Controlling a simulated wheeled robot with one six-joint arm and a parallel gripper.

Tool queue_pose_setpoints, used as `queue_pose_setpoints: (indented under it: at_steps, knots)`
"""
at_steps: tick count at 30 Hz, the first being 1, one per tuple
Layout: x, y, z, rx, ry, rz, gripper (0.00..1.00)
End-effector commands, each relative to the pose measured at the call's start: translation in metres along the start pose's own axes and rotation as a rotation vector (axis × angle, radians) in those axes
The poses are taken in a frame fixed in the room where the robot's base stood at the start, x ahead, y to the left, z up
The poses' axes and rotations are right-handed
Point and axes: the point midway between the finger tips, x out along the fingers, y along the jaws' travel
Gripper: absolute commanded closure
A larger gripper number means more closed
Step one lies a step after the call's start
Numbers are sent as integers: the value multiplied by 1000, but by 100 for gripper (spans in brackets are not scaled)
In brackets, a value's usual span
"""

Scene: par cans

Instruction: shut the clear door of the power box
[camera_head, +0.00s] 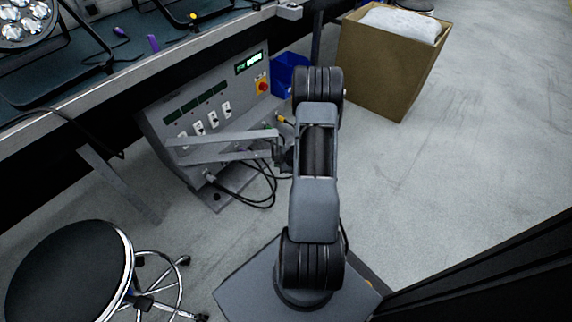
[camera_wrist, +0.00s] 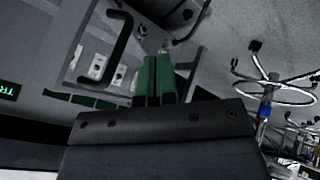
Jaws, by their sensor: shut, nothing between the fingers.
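The power box (camera_head: 158,118) is a grey sloped cabinet under the bench, with displays and switches on its front. Its clear door shows as a grey frame (camera_head: 222,139) standing out from the front, so it looks open; its pane is hardly visible. The frame's free end is beside my arm's far end. In the wrist view, my gripper (camera_wrist: 156,62) has its green fingers together and empty. A black handle (camera_wrist: 126,42) is left of the fingertips, apart from them in the picture. The wrist view also shows the switch panel (camera_wrist: 78,78). The head view mostly hides my gripper.
Black cables (camera_head: 262,190) loop below the box front. A blue bin (camera_head: 287,78) and a cardboard box (camera_head: 385,70) stand beyond the box. A black stool (camera_head: 70,275) is at lower left. The bench edge (camera_head: 130,87) runs above. Open floor (camera_head: 455,150) lies at right.

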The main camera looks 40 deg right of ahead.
Motion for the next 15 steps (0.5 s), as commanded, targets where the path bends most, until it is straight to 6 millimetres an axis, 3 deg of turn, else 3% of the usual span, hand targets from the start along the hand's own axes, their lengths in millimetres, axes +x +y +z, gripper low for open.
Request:
queue_pose_setpoints:
  at_steps: [1,6,15]
  knots:
    - [12,-2,1,-2,1,-1,100]
    - [18,21,0,-3,1,2,100]
    - [24,35,0,0,-1,0,100]
